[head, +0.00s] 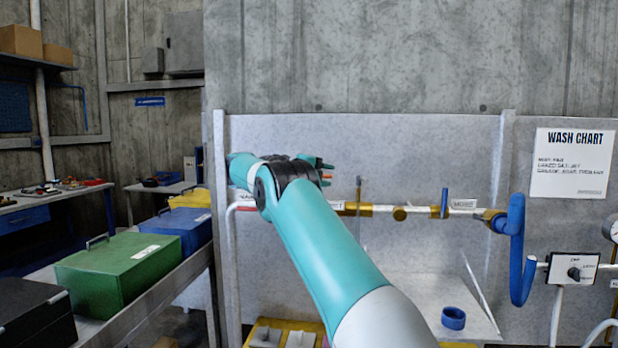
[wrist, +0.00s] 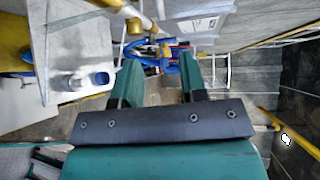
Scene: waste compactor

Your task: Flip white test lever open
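My gripper (head: 322,170) is at the left part of the pipe run in the head view, in front of the back panel. In the wrist view its two green fingers (wrist: 160,80) stand apart with nothing between them. I cannot clearly make out a white test lever in either view; my arm hides part of the pipe's left end. A brass-and-white pipe (head: 380,209) runs along the panel. A thin upright piece (head: 359,195) stands on its brass fitting, and a blue lever (head: 445,203) stands upright farther right.
A blue ring (head: 453,318) lies on the ledge below. A green box (head: 122,272) and a blue box (head: 183,230) stand on the left bench.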

